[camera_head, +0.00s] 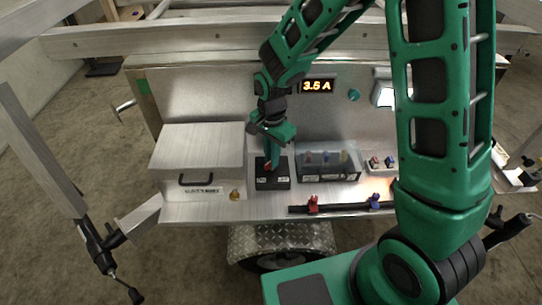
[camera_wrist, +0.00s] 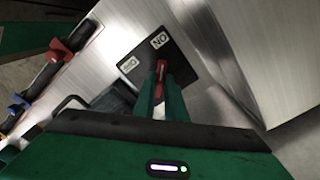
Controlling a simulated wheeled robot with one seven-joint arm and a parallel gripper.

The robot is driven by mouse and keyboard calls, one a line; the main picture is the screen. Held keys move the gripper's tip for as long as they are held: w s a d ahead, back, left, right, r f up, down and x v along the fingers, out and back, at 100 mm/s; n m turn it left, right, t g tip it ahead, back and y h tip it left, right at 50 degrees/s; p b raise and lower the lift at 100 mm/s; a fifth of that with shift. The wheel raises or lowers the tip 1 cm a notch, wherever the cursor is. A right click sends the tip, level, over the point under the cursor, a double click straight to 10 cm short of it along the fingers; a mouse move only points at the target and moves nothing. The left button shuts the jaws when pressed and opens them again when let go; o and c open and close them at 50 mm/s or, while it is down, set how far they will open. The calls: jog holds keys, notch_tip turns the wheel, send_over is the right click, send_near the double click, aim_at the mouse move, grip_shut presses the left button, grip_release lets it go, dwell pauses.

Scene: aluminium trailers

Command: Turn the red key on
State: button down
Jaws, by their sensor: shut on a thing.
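The red key (camera_wrist: 162,68) stands on a black switch box with printed labels, one of which reads "ON", in the wrist view. The black box (camera_head: 272,181) sits on the metal shelf in the head view, between a metal case and a clear-covered unit. My gripper (camera_head: 270,165) reaches down onto the box from above. In the wrist view, my gripper's green fingers (camera_wrist: 162,88) are shut on the red key. The fingers hide much of the key. A bit of red shows at the fingertips in the head view. Which label the key points to cannot be told.
A metal case (camera_head: 200,150) with a black handle is left of the box. A clear-covered unit (camera_head: 328,163) is close on the right. A black bar with red and blue valves (camera_head: 340,208) runs along the front edge. A display (camera_head: 317,86) reads "3.5 A".

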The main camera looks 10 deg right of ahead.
jog(key=shift+w+a+r, duration=0.1)
jog(key=shift+w, duration=0.05)
jog(key=c, duration=1.8)
grip_release()
notch_tip(320, 180, up, 11)
jog(key=shift+f, duration=0.2)
jog(key=s+d+r+n, duration=0.2)
jog(key=s+d+r, duration=0.2)
jog(key=s+d, duration=0.6)
jog(key=s+d+r+n, duration=0.1)
jog(key=s+d+r, duration=0.35)
jog(key=d, duration=0.85)
jog(key=s+d+f+n, duration=0.1)
jog(key=s+d, duration=0.3)
jog(key=s, duration=0.7)
jog(key=shift+s+n, duration=0.3)
jog(key=shift+n, duration=0.2)
